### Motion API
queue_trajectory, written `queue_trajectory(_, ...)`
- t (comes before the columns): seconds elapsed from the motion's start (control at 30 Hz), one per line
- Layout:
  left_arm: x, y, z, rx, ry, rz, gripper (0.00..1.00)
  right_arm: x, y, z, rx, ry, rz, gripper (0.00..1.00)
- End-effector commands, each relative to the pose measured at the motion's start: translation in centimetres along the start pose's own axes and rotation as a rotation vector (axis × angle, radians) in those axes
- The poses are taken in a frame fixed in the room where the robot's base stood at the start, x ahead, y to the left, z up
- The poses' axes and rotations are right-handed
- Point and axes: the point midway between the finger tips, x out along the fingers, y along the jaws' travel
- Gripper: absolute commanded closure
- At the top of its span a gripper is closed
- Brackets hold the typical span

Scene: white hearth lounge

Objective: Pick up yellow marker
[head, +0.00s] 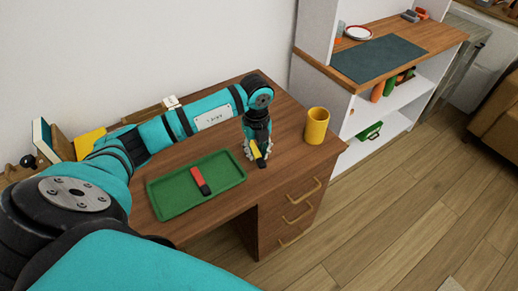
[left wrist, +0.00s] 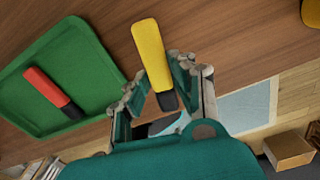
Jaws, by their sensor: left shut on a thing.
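The yellow marker (head: 256,151) with a dark end is between the fingers of my left gripper (head: 258,157), over the right part of the wooden desk. In the left wrist view the yellow marker (left wrist: 151,50) sticks out beyond the fingertips, its dark end between the fingers. My left gripper (left wrist: 164,92) is shut on it. I cannot tell how far the marker is above the desk top. My right gripper is not in view.
A green tray (head: 172,205) holding a red and black marker (head: 200,181) lies left of the gripper. A yellow cup (head: 317,126) stands to the right. Books (head: 47,137) stand at the desk's left. A white shelf unit (head: 348,106) stands beyond the desk.

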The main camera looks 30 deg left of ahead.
Motion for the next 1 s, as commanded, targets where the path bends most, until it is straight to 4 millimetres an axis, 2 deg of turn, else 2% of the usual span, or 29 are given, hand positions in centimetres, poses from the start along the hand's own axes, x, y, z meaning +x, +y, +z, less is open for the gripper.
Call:
queue_trajectory(0.3, -0.7, 5.2, -6.4, 0.004, -0.002, 0.000, 0.94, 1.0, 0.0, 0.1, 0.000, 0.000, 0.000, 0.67)
queue_trajectory(0.5, -1.1, 7.4, -9.2, 0.002, -0.002, -0.001, 0.94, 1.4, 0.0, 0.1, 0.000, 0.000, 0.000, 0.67)
queue_trajectory(0.7, -1.3, 8.3, -10.3, -0.001, -0.001, -0.001, 0.94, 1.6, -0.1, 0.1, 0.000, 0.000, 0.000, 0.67)
queue_trajectory(0.87, -1.4, 8.3, -10.5, 0.012, -0.001, -0.002, 0.94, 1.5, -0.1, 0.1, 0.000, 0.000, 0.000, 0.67)
queue_trajectory(1.0, -1.8, 8.0, -10.7, 0.133, 0.002, -0.006, 0.94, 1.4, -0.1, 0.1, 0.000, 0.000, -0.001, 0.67)
